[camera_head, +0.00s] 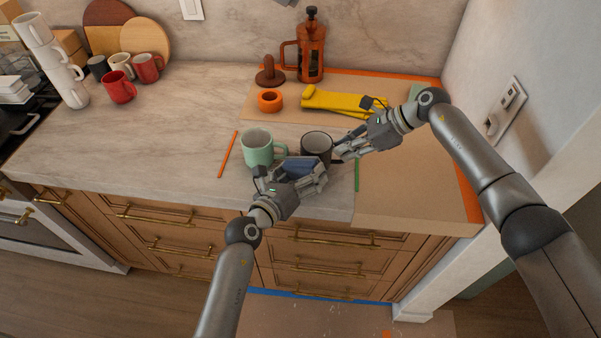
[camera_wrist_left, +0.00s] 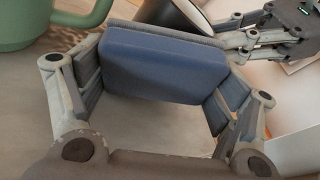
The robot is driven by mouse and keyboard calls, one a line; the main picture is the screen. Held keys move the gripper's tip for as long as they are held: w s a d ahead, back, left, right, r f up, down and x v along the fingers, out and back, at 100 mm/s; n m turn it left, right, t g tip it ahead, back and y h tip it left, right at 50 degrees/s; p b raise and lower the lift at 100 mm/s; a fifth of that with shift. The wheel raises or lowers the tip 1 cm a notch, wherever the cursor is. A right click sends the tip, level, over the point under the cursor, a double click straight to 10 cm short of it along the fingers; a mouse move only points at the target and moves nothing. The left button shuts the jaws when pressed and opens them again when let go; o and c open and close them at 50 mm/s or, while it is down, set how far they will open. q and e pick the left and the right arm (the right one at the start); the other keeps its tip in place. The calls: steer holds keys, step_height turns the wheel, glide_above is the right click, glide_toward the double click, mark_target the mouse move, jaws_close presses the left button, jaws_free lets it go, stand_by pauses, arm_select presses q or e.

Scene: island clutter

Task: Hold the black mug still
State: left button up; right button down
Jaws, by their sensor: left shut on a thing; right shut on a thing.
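The black mug (camera_head: 317,146) stands upright on the counter, its open top facing up. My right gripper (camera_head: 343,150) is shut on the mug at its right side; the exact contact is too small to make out. My left gripper (camera_head: 300,171) is shut on a blue block-like thing (camera_wrist_left: 165,62), which sits between its fingers just in front of the mug. The blue thing also shows in the head view (camera_head: 303,164). It hides the mug's lower front. Part of the mug shows at the top of the left wrist view (camera_wrist_left: 192,14).
A green mug (camera_head: 258,147) stands close left of the black mug. An orange stick (camera_head: 228,154) lies further left.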

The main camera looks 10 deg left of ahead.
arm_select(q)
steer(key=d, duration=0.3)
steer(key=shift+s+d, duration=0.15)
steer(key=shift+s, duration=0.05)
steer(key=shift+s+d, duration=0.15)
steer(key=shift+d, duration=0.1)
steer(key=shift+s+d+f, duration=0.1)
steer(key=shift+w+a, duration=0.2)
steer(key=shift+a, duration=1.9)
steer(key=s, duration=0.7)
steer(key=shift+a, duration=0.35)
steer(key=shift+w, duration=0.2)
steer(key=shift+w+d, duration=0.15)
steer(key=shift+w, duration=1.3)
steer(key=shift+w+d, duration=0.15)
steer(key=shift+w, duration=1.3)
